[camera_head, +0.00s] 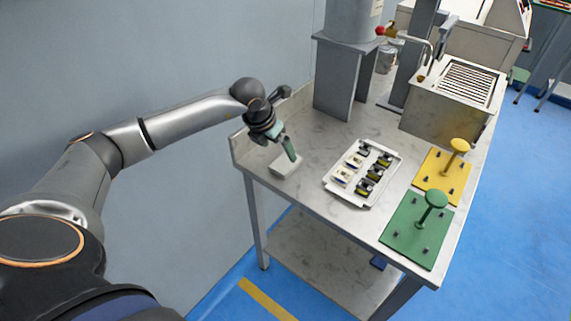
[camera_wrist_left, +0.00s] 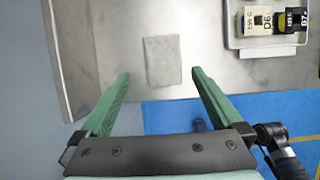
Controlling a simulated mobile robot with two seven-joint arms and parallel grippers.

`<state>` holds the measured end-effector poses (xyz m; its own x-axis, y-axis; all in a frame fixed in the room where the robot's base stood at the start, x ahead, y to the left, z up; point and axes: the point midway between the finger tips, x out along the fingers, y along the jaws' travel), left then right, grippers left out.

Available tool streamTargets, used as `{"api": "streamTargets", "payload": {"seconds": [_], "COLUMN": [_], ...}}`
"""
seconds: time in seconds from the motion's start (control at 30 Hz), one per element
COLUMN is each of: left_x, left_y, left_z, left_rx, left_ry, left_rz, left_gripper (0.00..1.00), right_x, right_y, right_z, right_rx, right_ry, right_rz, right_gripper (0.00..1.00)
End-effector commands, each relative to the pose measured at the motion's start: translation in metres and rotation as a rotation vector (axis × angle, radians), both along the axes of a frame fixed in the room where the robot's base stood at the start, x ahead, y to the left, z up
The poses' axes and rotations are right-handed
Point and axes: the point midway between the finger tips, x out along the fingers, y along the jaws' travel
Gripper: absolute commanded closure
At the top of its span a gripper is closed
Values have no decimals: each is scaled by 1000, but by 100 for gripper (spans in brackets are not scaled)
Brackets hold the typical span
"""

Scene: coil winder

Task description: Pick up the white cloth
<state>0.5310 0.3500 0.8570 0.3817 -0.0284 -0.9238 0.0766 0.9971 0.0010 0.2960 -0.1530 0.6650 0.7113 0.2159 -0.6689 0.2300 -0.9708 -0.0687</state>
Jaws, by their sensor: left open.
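The white cloth (camera_head: 285,164) lies as a small, flat, pale rectangle on the steel table, near its left front corner. In the left wrist view the cloth (camera_wrist_left: 162,60) is greyish white and lies ahead, between the lines of the two fingers. My left gripper (camera_head: 291,154), with green fingers, hangs above the cloth and partly covers it in the head view. In the left wrist view the gripper (camera_wrist_left: 160,74) is open, with nothing between its fingers.
A white tray (camera_head: 333,186) with several small labelled parts stands right of the cloth and also shows in the wrist view (camera_wrist_left: 232,40). Green (camera_head: 405,238) and yellow (camera_head: 431,182) plates with knobs lie farther right. A grey column stands behind; a wall is at left.

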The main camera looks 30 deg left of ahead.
Motion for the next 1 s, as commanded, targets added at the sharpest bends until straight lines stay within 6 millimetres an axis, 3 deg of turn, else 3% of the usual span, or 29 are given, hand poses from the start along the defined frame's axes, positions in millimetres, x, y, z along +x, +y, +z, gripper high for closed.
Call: {"api": "streamTargets", "payload": {"seconds": [0.5,0.77,1.0], "left_x": [15,17,17], "left_y": [-6,-6,-6], "left_z": [-56,-60,-60], "left_rx": [-2,-1,-1], "left_ry": [1,1,1], "left_rz": [-1,-3,-2], "left_gripper": [0,0,24], "right_x": [-3,-3,-3], "right_y": [-1,-1,-1], "right_z": [-1,-1,-1], "right_rx": [-2,-2,-3], "right_ry": [4,5,6], "right_rz": [0,0,-1], "right_gripper": [100,100,100]}}
